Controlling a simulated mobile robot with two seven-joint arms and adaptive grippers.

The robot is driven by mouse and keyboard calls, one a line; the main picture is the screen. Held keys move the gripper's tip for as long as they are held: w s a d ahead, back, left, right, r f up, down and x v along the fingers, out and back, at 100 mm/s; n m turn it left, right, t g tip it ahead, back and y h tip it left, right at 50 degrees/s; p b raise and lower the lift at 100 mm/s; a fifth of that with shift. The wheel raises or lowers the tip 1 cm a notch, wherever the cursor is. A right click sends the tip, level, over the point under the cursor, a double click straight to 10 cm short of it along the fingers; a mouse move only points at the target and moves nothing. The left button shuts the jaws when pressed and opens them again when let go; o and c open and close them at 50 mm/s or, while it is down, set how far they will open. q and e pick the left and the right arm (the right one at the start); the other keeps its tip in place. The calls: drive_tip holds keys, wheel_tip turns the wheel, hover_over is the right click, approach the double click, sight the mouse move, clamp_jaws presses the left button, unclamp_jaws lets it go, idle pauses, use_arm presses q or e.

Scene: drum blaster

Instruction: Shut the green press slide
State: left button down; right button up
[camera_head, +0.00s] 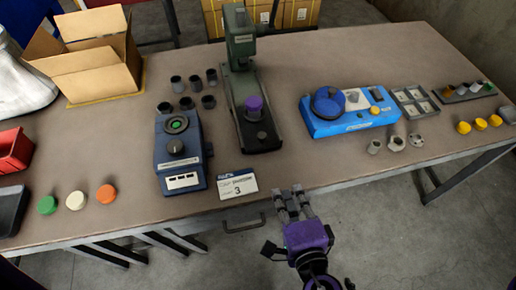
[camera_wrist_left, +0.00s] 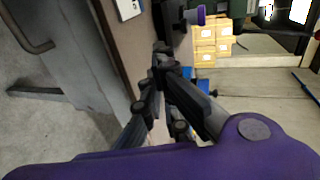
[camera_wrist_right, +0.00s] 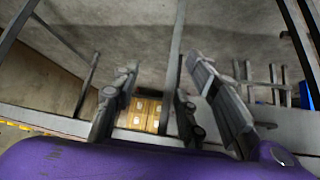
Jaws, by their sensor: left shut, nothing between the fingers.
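The green press (camera_head: 240,55) stands at the back middle of the table, with a tall column and a long dark slide bed reaching toward me. A purple cylinder (camera_head: 254,104) sits on the slide (camera_head: 258,138), which is out in front of the column. My left gripper (camera_head: 291,192) is shut and empty, just off the table's front edge, nearer to me and right of the slide. In the left wrist view its fingers (camera_wrist_left: 152,78) are together, with a purple piece beyond them. My right gripper (camera_wrist_right: 158,80) shows only in its wrist view, fingers apart and empty.
A blue control box (camera_head: 180,160) and a number 3 card (camera_head: 238,184) are left of the slide. Several dark cups stand behind the box. A bright blue machine (camera_head: 350,112) is to the right. An open cardboard box (camera_head: 95,60) is back left. Table between slide and blue machine is clear.

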use_arm(q)
drive_tip(key=a, duration=0.1)
approach(268, 164)
drive_tip(key=shift+w+r+y+p, duration=0.2)
drive_tip(key=shift+w+r, duration=0.1)
drive_tip(key=shift+r, duration=0.25)
drive_tip(key=shift+w+r+y+p, duration=0.15)
drive_tip(key=shift+w+r, duration=0.15)
drive_tip(key=shift+r, duration=0.25)
drive_tip(key=x, duration=0.5)
drive_tip(key=p+x, duration=0.1)
drive_tip(key=x, duration=0.2)
drive_tip(key=shift+w+a+r, duration=0.1)
drive_tip(key=shift+w+r, duration=0.2)
drive_tip(key=shift+w, duration=0.05)
use_arm(e)
drive_tip(key=shift+s+r, duration=0.1)
drive_tip(key=shift+r, duration=0.75)
